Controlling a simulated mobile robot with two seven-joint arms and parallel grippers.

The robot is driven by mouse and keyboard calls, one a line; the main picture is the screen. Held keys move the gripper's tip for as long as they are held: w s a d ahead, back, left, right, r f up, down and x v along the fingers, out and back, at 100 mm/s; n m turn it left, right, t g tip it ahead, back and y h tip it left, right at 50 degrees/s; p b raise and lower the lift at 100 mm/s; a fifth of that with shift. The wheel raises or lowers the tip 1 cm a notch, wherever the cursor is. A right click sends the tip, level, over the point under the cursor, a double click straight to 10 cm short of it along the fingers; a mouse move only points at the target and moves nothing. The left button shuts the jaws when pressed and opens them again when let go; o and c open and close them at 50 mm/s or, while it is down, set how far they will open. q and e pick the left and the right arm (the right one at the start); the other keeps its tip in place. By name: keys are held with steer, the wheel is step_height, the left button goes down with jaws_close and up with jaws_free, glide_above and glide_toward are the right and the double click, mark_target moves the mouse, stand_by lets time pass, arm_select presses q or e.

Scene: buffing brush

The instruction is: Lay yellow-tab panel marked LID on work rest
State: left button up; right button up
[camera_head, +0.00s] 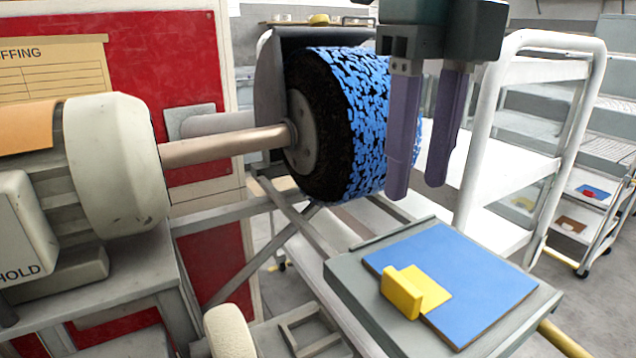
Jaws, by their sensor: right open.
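A flat blue panel (465,275) with an upright yellow tab (405,290) on its near left edge lies on the grey work rest (375,312). No LID marking can be read on it. My right gripper (417,184) points down, open and empty, with two purple fingers apart. It appears above and behind the panel, clear of it, and overlaps the right side of the buffing brush in the picture. My left gripper is not in view.
A large blue-and-black buffing brush (358,125) sits on a metal shaft (225,147) from the machine housing (115,165) at left. A white shelf cart (510,185) stands behind at right. A yellow bar (562,340) sticks out near the work rest's right side.

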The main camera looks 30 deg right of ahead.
steer(key=s+a+f+m+t+y, duration=0.1)
steer(key=s+a+f+m+y, duration=0.15)
steer(key=a+f+m, duration=0.45)
steer(key=s+a+f+m+t+y, duration=0.1)
steer(key=s+a+f+m, duration=0.35)
steer(key=m, duration=0.35)
steer(key=s+d+f+m+h, duration=0.1)
steer(key=s+d+m, duration=0.3)
steer(key=m, duration=0.6)
steer(key=s+d+f+m+t+h, duration=0.1)
steer(key=s+d+f+m, duration=0.3)
steer(key=m, duration=0.5)
steer(key=shift+s+d+f+m+t+h, duration=0.3)
steer(key=shift+s+d+m+h, duration=0.1)
steer(key=shift+s+h, duration=0.2)
